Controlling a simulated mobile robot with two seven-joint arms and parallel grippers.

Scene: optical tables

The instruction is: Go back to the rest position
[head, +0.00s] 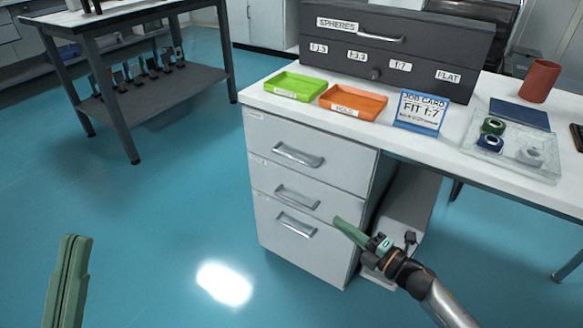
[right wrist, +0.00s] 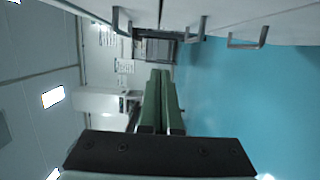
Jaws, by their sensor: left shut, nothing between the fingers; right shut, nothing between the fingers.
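My left gripper (head: 68,282) shows at the lower left of the head view, its green fingers together, pointing up over the open floor. My right gripper (head: 350,232) is in front of the white drawer cabinet, beside its lower right side and below the table top. Its green fingers are shut with nothing between them. In the right wrist view the same green fingers (right wrist: 160,100) lie side by side, with the drawer handles above them. Neither gripper holds anything.
The white drawer cabinet (head: 300,190) supports a table with a green tray (head: 295,86), an orange tray (head: 353,102), a job card (head: 420,112), a dark drawer box (head: 395,45), a clear tray (head: 510,150) and a brown cup (head: 540,80).

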